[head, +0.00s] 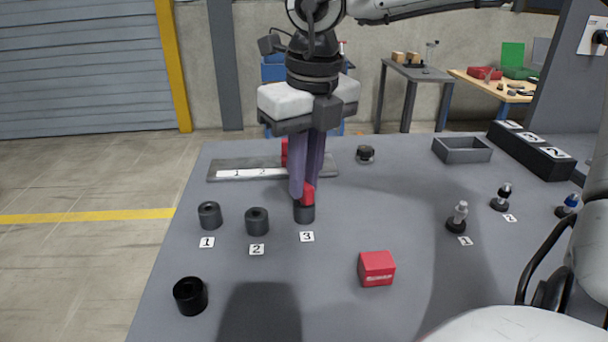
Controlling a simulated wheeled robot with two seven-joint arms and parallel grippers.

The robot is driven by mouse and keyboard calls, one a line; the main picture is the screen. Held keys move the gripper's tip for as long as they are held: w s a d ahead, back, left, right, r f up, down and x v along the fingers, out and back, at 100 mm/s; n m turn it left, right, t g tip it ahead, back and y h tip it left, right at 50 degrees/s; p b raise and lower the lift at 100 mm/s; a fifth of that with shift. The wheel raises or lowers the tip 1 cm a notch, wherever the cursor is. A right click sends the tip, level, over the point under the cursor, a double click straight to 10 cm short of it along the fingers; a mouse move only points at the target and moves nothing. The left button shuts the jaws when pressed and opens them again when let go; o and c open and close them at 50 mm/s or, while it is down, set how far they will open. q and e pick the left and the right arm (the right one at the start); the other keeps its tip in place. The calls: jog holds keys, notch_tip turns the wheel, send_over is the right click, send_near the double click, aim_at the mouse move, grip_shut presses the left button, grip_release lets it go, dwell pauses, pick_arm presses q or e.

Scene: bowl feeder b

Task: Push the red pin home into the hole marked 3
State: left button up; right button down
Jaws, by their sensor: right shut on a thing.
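The red pin (308,194) is between the fingers of my right gripper (304,192), which points straight down and is shut on it. The pin's lower end meets the top of the dark round socket (304,214) behind the card marked 3 (307,237). The fingers hide part of the pin and the socket's mouth, so I cannot tell how deep the pin sits. Sockets marked 1 (209,216) and 2 (257,222) stand to the left with open holes. My left gripper is not in view.
A flat grey plate (226,163) with a numbered strip lies behind the fingers; a red piece (284,150) stands there. A red box (376,268) and a black cylinder (190,296) are nearer. A grey tray (462,150) and small numbered items are at right.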

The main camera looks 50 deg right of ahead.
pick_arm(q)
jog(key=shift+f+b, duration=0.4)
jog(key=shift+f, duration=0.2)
pick_arm(e)
jog(key=shift+f, duration=0.3)
jog(key=c, duration=1.7)
grip_release()
jog(key=shift+r, duration=0.1)
pick_arm(q)
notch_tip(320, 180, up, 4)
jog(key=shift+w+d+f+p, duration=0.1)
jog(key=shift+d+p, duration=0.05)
jog(key=shift+p, duration=0.8)
pick_arm(e)
jog(key=r, duration=0.7)
jog(key=s+r, duration=0.1)
jog(key=r, duration=0.2)
jog(key=shift+s+a+r, duration=0.1)
jog(key=shift+r, duration=0.05)
